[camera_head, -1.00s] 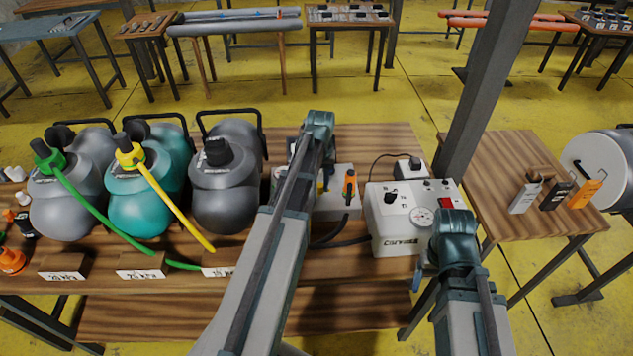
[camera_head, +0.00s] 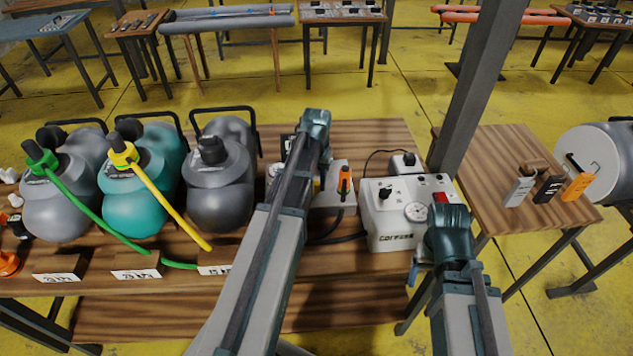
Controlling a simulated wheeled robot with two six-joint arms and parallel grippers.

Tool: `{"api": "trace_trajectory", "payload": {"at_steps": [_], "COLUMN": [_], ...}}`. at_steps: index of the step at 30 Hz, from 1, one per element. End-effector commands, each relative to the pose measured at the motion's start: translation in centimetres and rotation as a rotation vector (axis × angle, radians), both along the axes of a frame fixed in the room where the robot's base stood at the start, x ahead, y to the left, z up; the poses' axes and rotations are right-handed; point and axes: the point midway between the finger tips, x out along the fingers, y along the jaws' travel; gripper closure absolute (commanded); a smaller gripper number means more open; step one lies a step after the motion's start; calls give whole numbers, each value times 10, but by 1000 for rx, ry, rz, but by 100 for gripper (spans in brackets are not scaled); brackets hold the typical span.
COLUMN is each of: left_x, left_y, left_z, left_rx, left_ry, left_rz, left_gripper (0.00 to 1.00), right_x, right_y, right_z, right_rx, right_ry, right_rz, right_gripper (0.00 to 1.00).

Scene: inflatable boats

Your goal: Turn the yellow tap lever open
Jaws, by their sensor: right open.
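A small yellow part (camera_head: 318,186), perhaps the yellow tap lever, shows in the head view on a pale block (camera_head: 335,200) beside an upright orange handle (camera_head: 344,180). My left arm covers most of it, so its setting cannot be read. My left gripper (camera_head: 323,158) is over the block, mostly hidden behind its own wrist, and its jaws cannot be made out. My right gripper (camera_head: 430,256) is open at the front right of the white gauge box (camera_head: 390,240), partly hidden by its wrist.
Grey and teal tanks (camera_head: 148,190) stand on the left of the wooden bench (camera_head: 330,262), with a green and a yellow hose (camera_head: 172,205). A steel post (camera_head: 480,95) rises behind the gauge box. A side table (camera_head: 500,150) stands right.

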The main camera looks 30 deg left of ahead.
Motion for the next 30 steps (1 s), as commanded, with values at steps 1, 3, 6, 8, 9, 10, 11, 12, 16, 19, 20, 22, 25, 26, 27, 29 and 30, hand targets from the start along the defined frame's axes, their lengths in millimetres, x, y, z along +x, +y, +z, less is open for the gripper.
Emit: {"api": "trace_trajectory", "payload": {"at_steps": [1,3,6,8,9,10,11,12,16,19,20,22,25,26,27,29,30], "left_x": [0,0,0,0,0,0,0,0,0,0,0,0,0,0,0,0,0], "left_y": [-1,0,0,0,0,0,0,0,0,0,0,0,0,0,0,0,0], "left_z": [0,0,0,0,0,0,0,0,3,8,10,17,28,32,38,47,53], "left_rx": [0,0,0,0,0,0,0,0,0,0,0,0,0,0,0,0,0], "left_ry": [0,0,0,0,-1,-1,-1,-1,-1,-1,-1,-1,-1,-1,-1,-1,-1], "left_rz": [-1,0,0,1,1,1,1,1,1,1,1,1,1,1,1,1,1], "left_gripper": [57,45,40,40,40,40,40,40,40,40,40,40,40,40,40,40,40], "right_x": [0,0,0,0,0,0,0,0,0,0,0,0,0,0,0,0,0], "right_y": [0,0,0,0,0,0,0,0,0,0,0,0,0,0,0,0,0], "right_z": [0,0,0,0,0,0,0,0,3,8,10,17,28,33,38,47,53], "right_rx": [0,0,0,0,0,0,0,0,0,0,0,0,0,0,0,0,0], "right_ry": [0,0,0,0,0,0,0,0,0,0,0,0,0,0,0,0,0], "right_rz": [0,0,0,0,0,0,0,0,0,0,0,0,0,0,0,0,0], "right_gripper": [24,24,24,24,24,24,24,24,24,24,24,24,24,24,24,24,24]}}
